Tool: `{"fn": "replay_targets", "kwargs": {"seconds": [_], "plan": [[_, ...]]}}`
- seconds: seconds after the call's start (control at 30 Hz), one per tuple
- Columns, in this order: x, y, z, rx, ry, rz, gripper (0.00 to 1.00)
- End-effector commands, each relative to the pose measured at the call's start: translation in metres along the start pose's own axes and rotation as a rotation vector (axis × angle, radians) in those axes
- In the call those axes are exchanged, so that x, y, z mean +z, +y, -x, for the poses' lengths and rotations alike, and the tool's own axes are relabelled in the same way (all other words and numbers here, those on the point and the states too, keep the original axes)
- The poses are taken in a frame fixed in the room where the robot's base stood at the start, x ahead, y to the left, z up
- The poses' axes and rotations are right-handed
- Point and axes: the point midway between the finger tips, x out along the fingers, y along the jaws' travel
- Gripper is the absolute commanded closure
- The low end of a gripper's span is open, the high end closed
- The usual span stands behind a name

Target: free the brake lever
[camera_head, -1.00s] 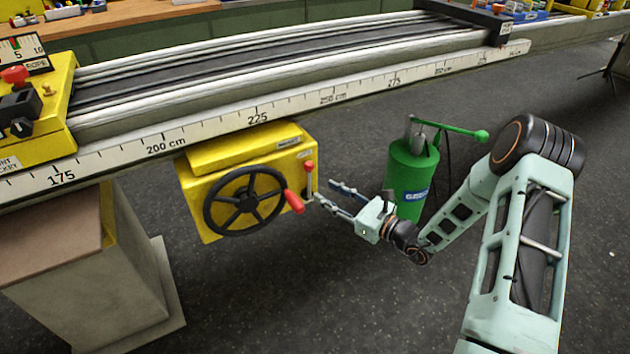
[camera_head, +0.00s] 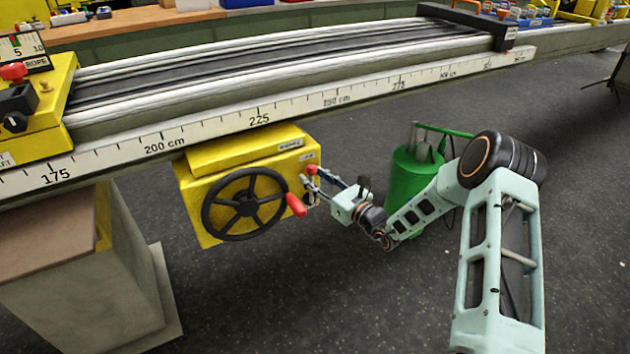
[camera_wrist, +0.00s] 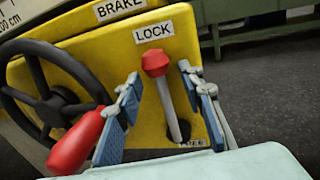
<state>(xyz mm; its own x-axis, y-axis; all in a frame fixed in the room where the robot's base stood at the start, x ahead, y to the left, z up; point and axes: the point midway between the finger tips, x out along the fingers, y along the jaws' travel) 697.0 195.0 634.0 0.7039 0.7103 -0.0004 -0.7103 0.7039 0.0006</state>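The brake lever (camera_wrist: 168,95) has a red knob on a grey shaft and rises from a slot in the yellow brake box (camera_head: 200,208). In the wrist view its knob is at the LOCK label (camera_wrist: 153,31); a partly readable label (camera_wrist: 193,144) lies by the slot's lower end. The red knob also shows in the head view (camera_head: 311,170). My gripper (camera_wrist: 160,82) is open, with one blue-padded finger on each side of the lever and visible gaps to both. In the head view my gripper (camera_head: 322,186) is at the box's right side, partly covering the lever.
A black handwheel (camera_head: 244,204) with a red handle (camera_head: 296,205) is close to the left finger. The ruled beam (camera_head: 215,127) runs above the box. A green cylinder (camera_head: 410,180) stands behind my arm. Open floor lies in front.

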Motion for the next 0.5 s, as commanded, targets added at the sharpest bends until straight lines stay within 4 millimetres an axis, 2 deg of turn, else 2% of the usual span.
{"fn": "replay_targets", "kwargs": {"seconds": [0.27, 0.5], "plan": [[0.0004, 0.0001, -0.0013, 0.000, 0.000, 0.000, 0.66], [0.0003, 0.0001, -0.0010, 0.000, 0.000, 0.001, 0.92]]}}
